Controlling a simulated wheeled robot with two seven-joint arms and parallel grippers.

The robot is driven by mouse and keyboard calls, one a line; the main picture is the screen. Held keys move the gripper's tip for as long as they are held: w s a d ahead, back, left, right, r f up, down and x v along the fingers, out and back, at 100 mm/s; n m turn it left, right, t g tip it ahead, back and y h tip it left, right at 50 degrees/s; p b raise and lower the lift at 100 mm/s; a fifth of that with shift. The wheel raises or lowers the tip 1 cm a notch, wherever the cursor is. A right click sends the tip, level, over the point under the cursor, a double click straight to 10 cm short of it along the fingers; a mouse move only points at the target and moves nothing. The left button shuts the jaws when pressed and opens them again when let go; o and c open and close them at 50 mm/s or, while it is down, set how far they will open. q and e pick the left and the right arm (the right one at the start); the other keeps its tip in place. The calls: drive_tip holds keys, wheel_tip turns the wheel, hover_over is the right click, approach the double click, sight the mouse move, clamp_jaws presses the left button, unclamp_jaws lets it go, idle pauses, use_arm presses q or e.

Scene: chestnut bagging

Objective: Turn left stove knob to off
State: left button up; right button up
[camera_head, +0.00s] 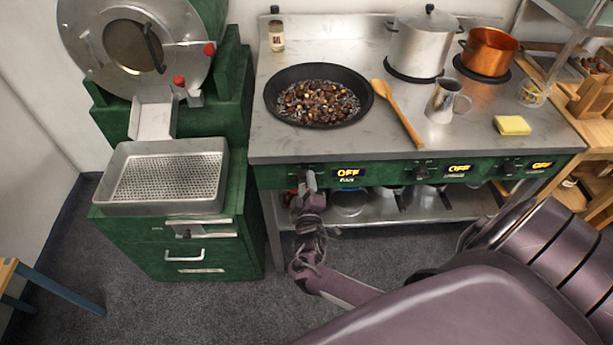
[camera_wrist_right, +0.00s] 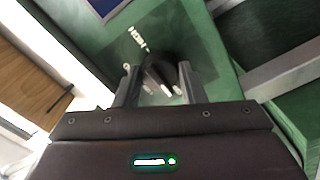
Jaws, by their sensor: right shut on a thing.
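The left stove knob (camera_wrist_right: 160,74) is dark and round with a white mark, set on the green panel, and sits between the two fingers of my right gripper (camera_wrist_right: 157,84) in the right wrist view. My right gripper (camera_head: 309,182) reaches the stove's front panel from below in the head view and is shut on the knob; there it hides most of the knob. The lit display (camera_head: 348,173) just right of the knob reads OFF. My left gripper is in neither view.
On the stove (camera_head: 262,135) stand a black pan (camera_head: 274,105) of chestnuts, a steel pot (camera_head: 417,50), a copper pot (camera_head: 490,52) and a metal jug (camera_head: 441,102). A wooden spoon (camera_head: 398,115) lies beside the pan. A green roaster machine (camera_head: 235,75) with a perforated tray (camera_head: 215,150) stands left.

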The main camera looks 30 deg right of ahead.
idle(0.3)
drive_tip(key=o, duration=1)
drive_tip(key=v, duration=0.8)
